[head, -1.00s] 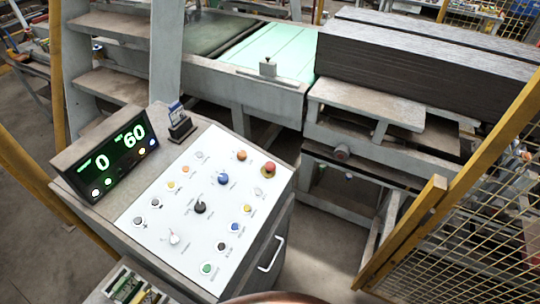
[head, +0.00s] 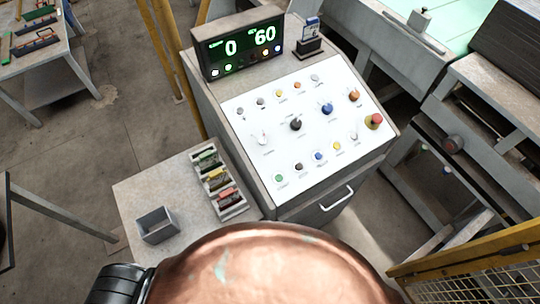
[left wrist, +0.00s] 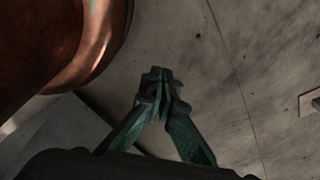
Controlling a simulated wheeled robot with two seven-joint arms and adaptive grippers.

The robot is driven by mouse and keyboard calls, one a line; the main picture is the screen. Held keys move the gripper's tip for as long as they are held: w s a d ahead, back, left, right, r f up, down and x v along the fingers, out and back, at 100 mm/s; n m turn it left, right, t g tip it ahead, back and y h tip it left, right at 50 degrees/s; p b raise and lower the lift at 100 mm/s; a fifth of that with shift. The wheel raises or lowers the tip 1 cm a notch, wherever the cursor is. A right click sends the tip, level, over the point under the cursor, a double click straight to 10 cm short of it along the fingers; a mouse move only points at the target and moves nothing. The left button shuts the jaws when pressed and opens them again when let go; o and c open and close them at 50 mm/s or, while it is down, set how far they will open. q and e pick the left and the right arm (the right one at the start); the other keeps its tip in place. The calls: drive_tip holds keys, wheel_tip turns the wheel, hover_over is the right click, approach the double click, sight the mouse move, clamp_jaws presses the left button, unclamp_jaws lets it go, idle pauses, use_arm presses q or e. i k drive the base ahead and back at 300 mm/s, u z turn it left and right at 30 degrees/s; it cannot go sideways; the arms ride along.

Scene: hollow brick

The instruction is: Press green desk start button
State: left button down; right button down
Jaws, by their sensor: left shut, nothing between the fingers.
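The green desk start button (head: 279,178) is a small round button at the lower left corner of the white sloped control panel (head: 252,117) in the head view. My left gripper (left wrist: 158,82) shows in the left wrist view, its greenish fingers closed together with nothing between them. It is over grey floor, and no button shows in that view. My left gripper's fingers are not visible in the head view. My right gripper is in no view.
Other knobs and a red stop button (head: 374,121) share the panel. A display (head: 240,48) reads 0 and 60. A low side table (head: 140,187) holds a grey box (head: 156,225) and a rack of coloured items (head: 219,182). A yellow fence (head: 475,262) stands at right.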

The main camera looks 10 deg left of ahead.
sight(278, 177)
drive_tip(key=u, duration=0.6)
drive_tip(key=k, duration=1.75)
drive_tip(key=z, duration=0.3)
